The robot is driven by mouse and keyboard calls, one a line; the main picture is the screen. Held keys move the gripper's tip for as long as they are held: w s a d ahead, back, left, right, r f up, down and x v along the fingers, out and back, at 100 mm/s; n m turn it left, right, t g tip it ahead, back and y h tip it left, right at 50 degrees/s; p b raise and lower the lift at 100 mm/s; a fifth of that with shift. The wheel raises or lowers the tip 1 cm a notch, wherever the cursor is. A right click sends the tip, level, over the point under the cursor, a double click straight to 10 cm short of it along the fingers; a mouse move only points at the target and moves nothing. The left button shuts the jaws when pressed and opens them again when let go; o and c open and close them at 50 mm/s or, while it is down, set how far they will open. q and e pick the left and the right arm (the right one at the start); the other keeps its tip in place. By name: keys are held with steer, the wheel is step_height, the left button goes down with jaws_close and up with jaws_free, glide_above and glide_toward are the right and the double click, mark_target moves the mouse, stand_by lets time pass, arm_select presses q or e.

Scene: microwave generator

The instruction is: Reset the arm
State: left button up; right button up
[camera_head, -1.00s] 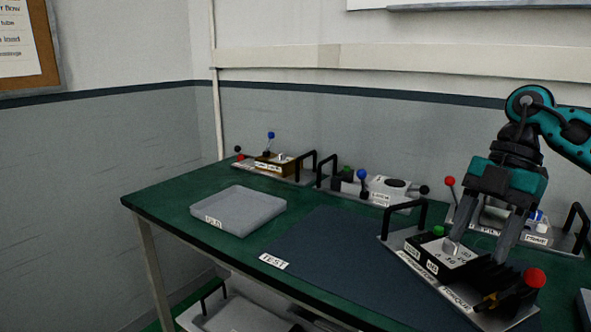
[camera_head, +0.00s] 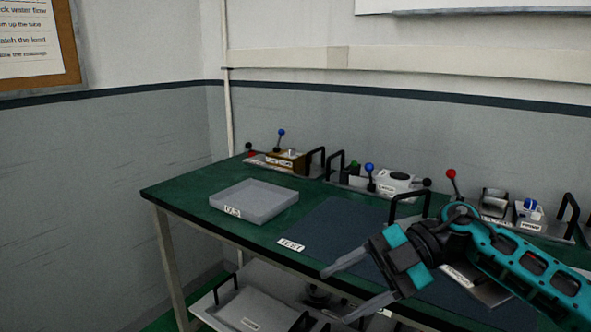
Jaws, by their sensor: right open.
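My right gripper (camera_head: 336,292) is open and empty. Its arm comes in from the right, and its two fingers point left and down at the front edge of the green table (camera_head: 178,190). The fingers are apart from the tray and the devices. My arm hides most of the device that lies on the dark test mat (camera_head: 335,225); only its black handle (camera_head: 408,203) and part of its base show. My left gripper is not in view.
A grey tray (camera_head: 254,213) stands on the table's left part. Devices with levers and black handles line the back: a brown one (camera_head: 285,160), one with a white block (camera_head: 396,183), and one with a red knob (camera_head: 451,174). A lower shelf holds more items.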

steer(key=a+m+t+y, duration=0.3)
steer(key=a+t+y, duration=0.1)
steer(key=a+y, duration=0.25)
steer(key=d+f+m+t+h, duration=0.45)
steer(key=f+m+t, duration=0.3)
steer(key=m, duration=0.25)
steer(key=d+f+m+t+h, duration=0.4)
steer(key=f+m+t+h, duration=0.25)
steer(key=m+t, duration=0.25)
steer(key=s+d+f+m+g+h, duration=0.2)
steer(key=s+d+f+g+h, duration=0.1)
steer(key=s+f, duration=0.4)
steer(key=s+d+f+m+g+h, duration=0.2)
steer(key=s+d+f+g+h, duration=0.1)
steer(key=s+d+f, duration=0.2)
step_height(320, 180, down, 4)
steer(key=shift+s+f+h, duration=0.2)
steer(key=shift+s+h, duration=0.15)
steer(key=shift+s, duration=0.6)
